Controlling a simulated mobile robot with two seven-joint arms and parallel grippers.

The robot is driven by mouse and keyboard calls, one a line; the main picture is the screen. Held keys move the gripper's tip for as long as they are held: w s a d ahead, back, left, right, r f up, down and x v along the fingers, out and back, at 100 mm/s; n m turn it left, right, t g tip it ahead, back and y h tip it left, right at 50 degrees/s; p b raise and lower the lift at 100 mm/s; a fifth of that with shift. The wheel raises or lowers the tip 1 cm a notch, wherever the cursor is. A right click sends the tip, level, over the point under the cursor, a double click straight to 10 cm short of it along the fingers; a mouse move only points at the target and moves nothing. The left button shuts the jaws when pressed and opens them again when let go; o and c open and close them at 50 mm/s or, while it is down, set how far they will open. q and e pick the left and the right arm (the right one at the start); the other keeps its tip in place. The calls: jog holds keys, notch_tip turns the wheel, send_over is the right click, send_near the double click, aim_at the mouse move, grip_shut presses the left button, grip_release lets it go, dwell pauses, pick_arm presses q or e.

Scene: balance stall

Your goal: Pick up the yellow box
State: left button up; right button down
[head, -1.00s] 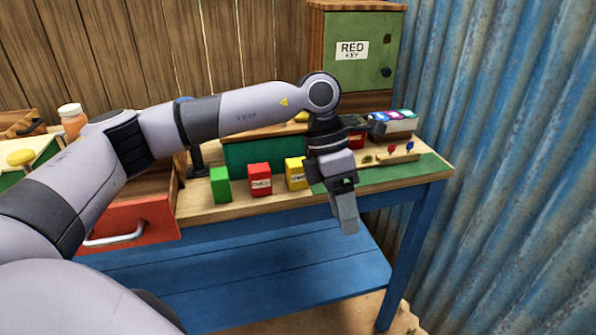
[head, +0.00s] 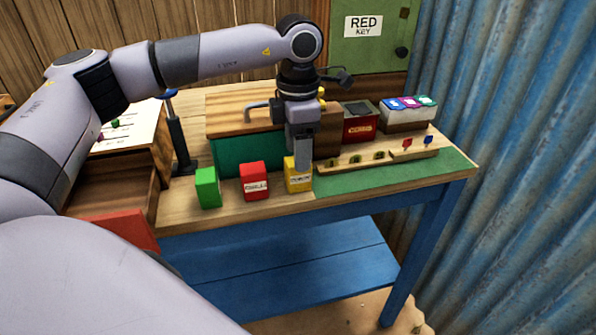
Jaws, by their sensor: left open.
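The yellow box (head: 294,184) stands upright near the front edge of the table, with a pale label on its front. My left gripper (head: 303,168) points down over it in the head view, and its finger covers the right part of the box. The jaws are open. I cannot tell whether a finger touches the box or is just in front of it. The box's top is partly hidden. My right gripper is not in view.
A red box (head: 254,182) and a green box (head: 208,188) stand left of the yellow box. A wooden rack (head: 345,165) stands close on the right, on a green mat (head: 440,170). A green and wooden chest (head: 230,155) is behind. The red drawer (head: 120,228) sticks out at left.

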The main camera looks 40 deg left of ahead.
pick_arm(q)
notch_tip(320, 180, down, 3)
jog(key=shift+f, duration=0.15)
jog(key=shift+c, duration=0.3)
jog(key=c, duration=0.7)
notch_tip(320, 180, up, 20)
jog(key=p, duration=0.1)
